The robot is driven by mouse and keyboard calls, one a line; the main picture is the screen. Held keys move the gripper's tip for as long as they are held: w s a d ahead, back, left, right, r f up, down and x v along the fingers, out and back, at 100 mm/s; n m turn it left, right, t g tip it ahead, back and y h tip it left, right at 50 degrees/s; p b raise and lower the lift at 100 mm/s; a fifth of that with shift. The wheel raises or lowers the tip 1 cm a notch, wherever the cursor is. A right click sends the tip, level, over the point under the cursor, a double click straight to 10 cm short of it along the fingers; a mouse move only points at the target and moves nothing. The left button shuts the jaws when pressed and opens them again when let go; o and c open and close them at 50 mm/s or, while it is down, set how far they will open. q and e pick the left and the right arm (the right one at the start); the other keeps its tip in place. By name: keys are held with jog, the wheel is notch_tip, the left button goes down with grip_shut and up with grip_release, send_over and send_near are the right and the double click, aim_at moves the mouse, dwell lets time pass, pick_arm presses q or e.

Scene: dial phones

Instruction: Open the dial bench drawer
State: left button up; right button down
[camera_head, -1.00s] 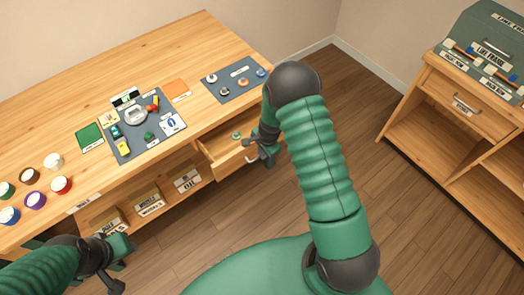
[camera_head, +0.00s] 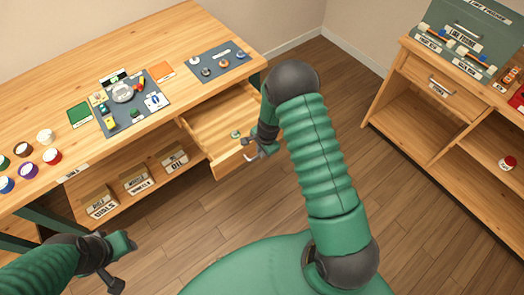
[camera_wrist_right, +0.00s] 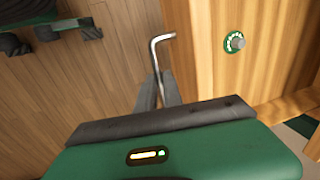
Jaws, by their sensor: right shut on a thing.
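The dial bench (camera_head: 150,55) stands along the wall at the left in the head view. Its drawer (camera_head: 217,125) is pulled well out under the right end of the bench top. A small green dial-like part (camera_head: 235,134) lies inside; it also shows in the right wrist view (camera_wrist_right: 235,42). My right gripper (camera_head: 254,152) is at the drawer front, shut on the metal drawer handle (camera_wrist_right: 158,52), whose bent end sticks out beyond the fingers.
The bench top holds a grey mat (camera_head: 130,105) with small parts, another grey mat (camera_head: 217,62) and several paint pots (camera_head: 52,157). Labelled bins (camera_head: 137,182) sit on the lower shelf. A wooden cabinet (camera_head: 400,100) stands at the right. Open floor lies between.

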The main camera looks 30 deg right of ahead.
jog(key=c, duration=1.5)
grip_release()
